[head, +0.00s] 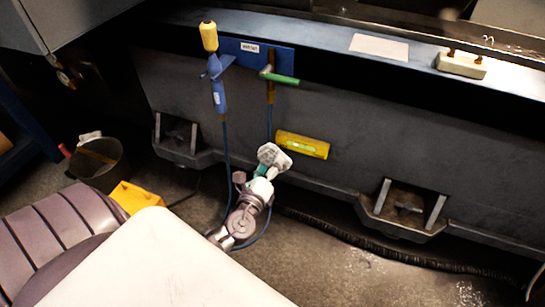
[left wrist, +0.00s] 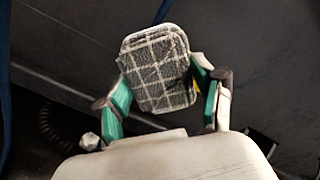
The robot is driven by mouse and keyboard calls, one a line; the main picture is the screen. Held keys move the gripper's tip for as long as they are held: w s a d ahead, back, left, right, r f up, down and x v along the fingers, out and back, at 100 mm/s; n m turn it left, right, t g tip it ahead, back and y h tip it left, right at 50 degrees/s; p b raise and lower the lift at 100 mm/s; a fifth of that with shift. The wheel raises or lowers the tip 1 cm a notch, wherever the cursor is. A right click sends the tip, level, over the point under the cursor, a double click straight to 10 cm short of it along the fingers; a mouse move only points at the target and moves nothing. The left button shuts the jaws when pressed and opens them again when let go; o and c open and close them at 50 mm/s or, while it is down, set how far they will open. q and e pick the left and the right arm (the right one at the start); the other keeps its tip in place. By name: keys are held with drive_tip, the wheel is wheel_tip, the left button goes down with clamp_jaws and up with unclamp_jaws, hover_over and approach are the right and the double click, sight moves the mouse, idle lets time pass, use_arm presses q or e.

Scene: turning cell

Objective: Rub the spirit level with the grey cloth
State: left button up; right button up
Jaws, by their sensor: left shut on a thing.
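The yellow spirit level (head: 302,145) with a greenish vial sits against the dark front face of the machine, tilted slightly down to the right. My left gripper (head: 265,172) is just left of and below it, shut on the grey cloth (head: 274,156). In the left wrist view the cloth (left wrist: 158,68) is a folded pad with a pale check pattern, held between the two green-padded fingers. A small yellow patch shows behind the cloth's right edge there; most of whatever it belongs to is hidden. In the head view the cloth appears beside the level; I cannot tell whether they touch. My right gripper is not in view.
A blue-handled tool with a yellow top (head: 215,80) and a green-handled tool (head: 279,77) hang by a blue panel, with blue hoses running down near my arm. A white block (head: 461,64) lies on the ledge. A dark bucket (head: 98,162) stands at left.

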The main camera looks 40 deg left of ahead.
use_arm(q)
drive_tip(key=shift+v, duration=0.95)
drive_tip(key=shift+s+d, duration=0.15)
drive_tip(key=shift+s, duration=0.4)
